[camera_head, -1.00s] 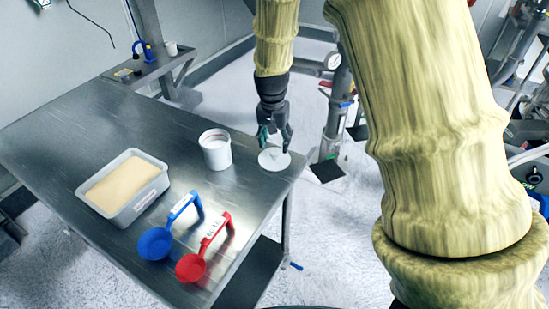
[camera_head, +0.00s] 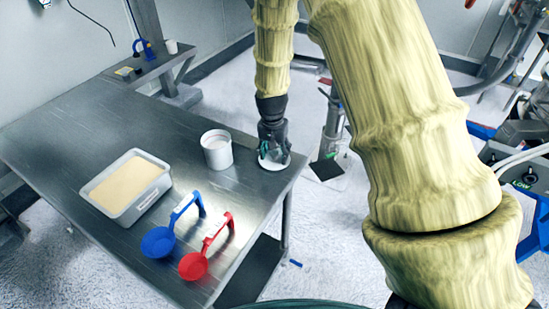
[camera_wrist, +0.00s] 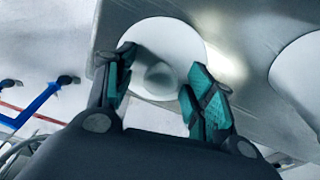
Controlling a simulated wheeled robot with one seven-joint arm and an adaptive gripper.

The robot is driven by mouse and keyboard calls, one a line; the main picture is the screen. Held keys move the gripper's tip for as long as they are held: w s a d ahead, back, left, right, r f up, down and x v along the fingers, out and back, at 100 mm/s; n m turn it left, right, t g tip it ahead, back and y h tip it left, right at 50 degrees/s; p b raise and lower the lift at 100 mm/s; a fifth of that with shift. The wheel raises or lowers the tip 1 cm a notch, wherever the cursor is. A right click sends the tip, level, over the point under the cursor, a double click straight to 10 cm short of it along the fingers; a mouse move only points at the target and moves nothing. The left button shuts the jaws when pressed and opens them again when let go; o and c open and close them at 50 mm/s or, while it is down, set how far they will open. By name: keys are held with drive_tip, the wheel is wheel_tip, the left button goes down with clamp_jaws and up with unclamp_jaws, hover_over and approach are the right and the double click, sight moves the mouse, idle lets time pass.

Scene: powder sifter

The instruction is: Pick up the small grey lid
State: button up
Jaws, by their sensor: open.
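The small lid (camera_head: 271,164) is a pale, round disc lying on the metal table near its right corner. In the wrist view the lid (camera_wrist: 181,48) has a small round knob (camera_wrist: 158,75) at its middle. My gripper (camera_head: 273,155) is over the lid, pointing down, and hides part of it. In the wrist view my gripper's two teal-padded fingers (camera_wrist: 155,85) are open, spread apart on either side of the knob. Nothing is held between them. I cannot tell whether the fingertips touch the lid.
A white tub (camera_head: 217,152) stands left of the lid. A grey bin (camera_head: 100,205) of tan powder sits farther left. A blue scoop (camera_head: 158,242) and a red scoop (camera_head: 194,265) lie at the table's front. The metal table (camera_head: 70,135) is clear behind the bin.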

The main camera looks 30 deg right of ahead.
drive_tip(key=c, duration=1.1)
